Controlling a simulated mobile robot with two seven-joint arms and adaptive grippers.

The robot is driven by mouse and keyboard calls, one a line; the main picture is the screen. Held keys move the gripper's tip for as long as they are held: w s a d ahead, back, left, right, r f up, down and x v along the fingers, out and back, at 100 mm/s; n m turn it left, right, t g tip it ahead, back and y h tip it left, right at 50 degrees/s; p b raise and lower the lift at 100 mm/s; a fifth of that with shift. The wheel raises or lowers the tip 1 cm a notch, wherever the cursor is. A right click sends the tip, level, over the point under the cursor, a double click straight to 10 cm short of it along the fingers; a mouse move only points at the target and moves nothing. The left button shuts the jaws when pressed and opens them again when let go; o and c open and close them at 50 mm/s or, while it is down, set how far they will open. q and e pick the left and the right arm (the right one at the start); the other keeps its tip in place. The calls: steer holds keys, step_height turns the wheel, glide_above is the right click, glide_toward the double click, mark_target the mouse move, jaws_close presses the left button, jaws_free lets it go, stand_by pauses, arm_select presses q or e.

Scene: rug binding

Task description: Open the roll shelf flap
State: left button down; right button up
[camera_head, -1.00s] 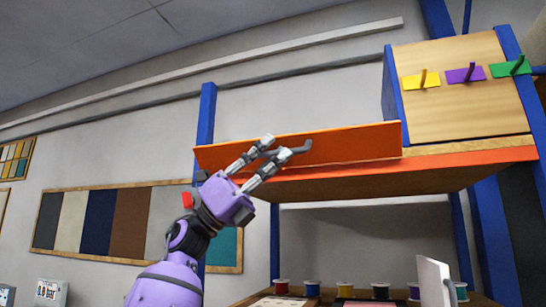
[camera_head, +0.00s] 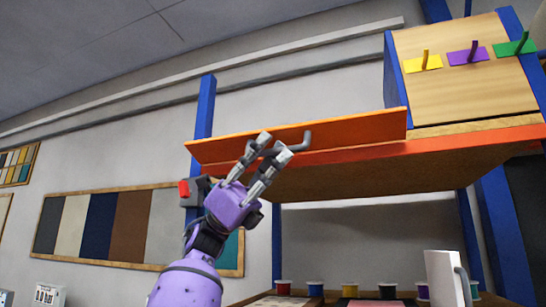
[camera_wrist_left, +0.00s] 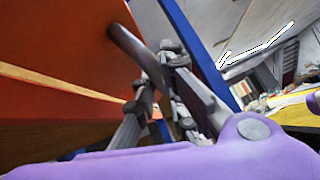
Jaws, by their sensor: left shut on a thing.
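The roll shelf flap is a long orange panel (camera_head: 350,132) along the front edge of the raised shelf (camera_head: 470,139) in the head view. It slants up to the right. A grey bar handle sticks out of its face, and its bent end (camera_head: 307,139) shows beside my fingers. My left gripper (camera_head: 275,147) is shut on the handle, reaching up from below. In the left wrist view the grey handle (camera_wrist_left: 128,42) runs from the orange panel (camera_wrist_left: 60,45) into my left fingers (camera_wrist_left: 165,85). The fingers hide part of the handle. My right gripper is out of view.
Blue posts (camera_head: 202,115) frame the shelf. Yellow, purple and green hooks (camera_head: 468,53) are on the wooden panel at right. Below stand several coloured spools (camera_head: 315,289) and a white upright object (camera_head: 445,277). A sample board (camera_head: 130,225) hangs on the wall at left.

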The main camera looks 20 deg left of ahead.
arm_select(q)
steer(key=shift+w+f+m+g+y, duration=0.25)
steer(key=shift+m+g+y, duration=0.35)
steer(key=shift+m+g, duration=0.4)
steer(key=shift+w+f+m+g+y, duration=0.1)
steer(key=shift+f+m+g+y, duration=0.25)
steer(key=shift+m+g+y, duration=0.7)
steer(key=shift+w+f+m+g+y, duration=0.25)
steer(key=shift+m+g, duration=0.3)
steer(key=shift+m, duration=0.9)
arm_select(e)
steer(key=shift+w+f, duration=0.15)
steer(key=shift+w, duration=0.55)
arm_select(q)
steer(key=shift+f, duration=0.1)
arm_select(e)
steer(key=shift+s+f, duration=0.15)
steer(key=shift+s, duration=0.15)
arm_select(q)
steer(key=c, duration=2.1)
jaws_free()
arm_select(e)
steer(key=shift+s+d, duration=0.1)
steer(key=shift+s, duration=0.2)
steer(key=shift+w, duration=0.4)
